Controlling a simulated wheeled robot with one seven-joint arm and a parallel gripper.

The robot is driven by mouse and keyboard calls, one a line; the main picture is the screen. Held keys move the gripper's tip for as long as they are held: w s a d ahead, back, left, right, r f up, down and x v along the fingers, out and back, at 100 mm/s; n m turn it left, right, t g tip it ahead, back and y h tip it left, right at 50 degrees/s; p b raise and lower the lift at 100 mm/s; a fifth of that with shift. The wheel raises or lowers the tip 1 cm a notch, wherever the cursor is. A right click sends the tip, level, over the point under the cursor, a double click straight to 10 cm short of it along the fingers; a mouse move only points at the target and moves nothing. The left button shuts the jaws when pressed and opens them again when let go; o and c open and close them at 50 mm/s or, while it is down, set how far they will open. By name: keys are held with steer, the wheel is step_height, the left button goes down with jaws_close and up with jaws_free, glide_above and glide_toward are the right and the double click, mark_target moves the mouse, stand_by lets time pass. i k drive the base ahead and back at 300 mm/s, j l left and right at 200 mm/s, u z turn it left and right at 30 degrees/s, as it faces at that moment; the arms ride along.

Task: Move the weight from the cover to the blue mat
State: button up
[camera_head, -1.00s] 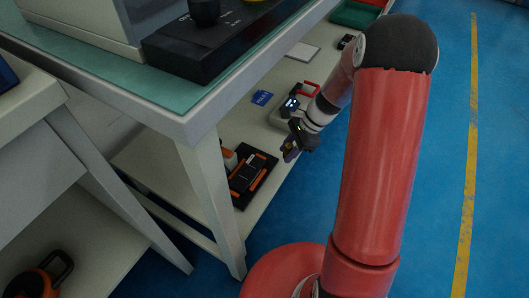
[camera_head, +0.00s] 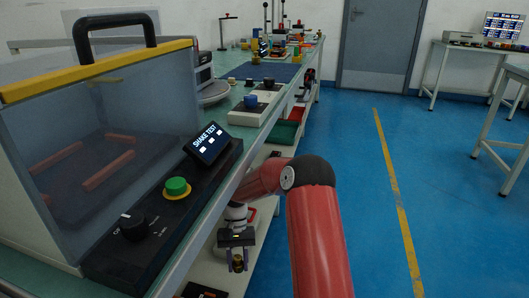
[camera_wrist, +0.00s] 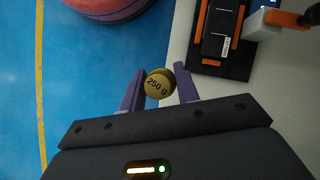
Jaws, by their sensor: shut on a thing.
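My gripper (camera_head: 238,258) is low beside the bench, below the bench top in the head view. It is shut on a small brass weight (camera_head: 238,264). The wrist view shows the weight (camera_wrist: 158,84), marked 250 g, between the purple fingertips of my gripper (camera_wrist: 160,90). A dark blue mat (camera_head: 278,72) lies on the bench top, further back. I cannot tell which thing is the cover the task names; a clear case (camera_head: 130,110) with a yellow edge and black handle stands at the left.
A black SHAKE TEST panel (camera_head: 207,143) with a green button stands at the bench's near edge. A white box with a blue knob (camera_head: 250,101) is before the mat. The wrist view shows a black and orange tray (camera_wrist: 222,35). Blue floor (camera_head: 345,150) is clear at right.

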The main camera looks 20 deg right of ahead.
mark_target(247, 76)
steer(key=i+l, duration=0.1)
steer(key=l, duration=0.45)
steer(key=i+l, duration=0.1)
steer(key=l, duration=0.45)
steer(key=i+l, duration=0.1)
steer(key=l, duration=0.5)
steer(key=i+l, duration=0.1)
steer(key=l, duration=0.45)
